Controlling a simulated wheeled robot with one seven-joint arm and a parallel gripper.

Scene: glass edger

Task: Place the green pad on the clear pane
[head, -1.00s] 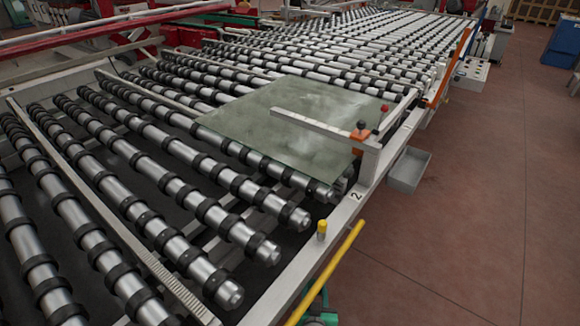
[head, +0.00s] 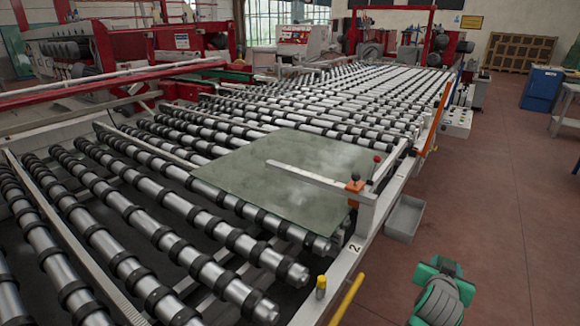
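The clear pane (head: 262,192) is a flat, greenish-grey, see-through sheet lying on the black-ringed rollers in the middle of the head view. A pale bar (head: 312,180) crosses above its right part and hides a strip of it. A green and grey ribbed piece (head: 441,292) shows at the bottom right, apart from the pane and in front of the floor. It appears to be part of my arm. I make out no gripper fingers. I cannot pick out a separate green pad.
An orange block (head: 355,187) and a red-knobbed lever (head: 376,168) stand at the pane's right edge. A grey bin (head: 404,218) hangs beside the frame rail. A yellow bar (head: 346,300) and yellow-capped post (head: 321,287) are nearer. Open floor (head: 490,200) lies right.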

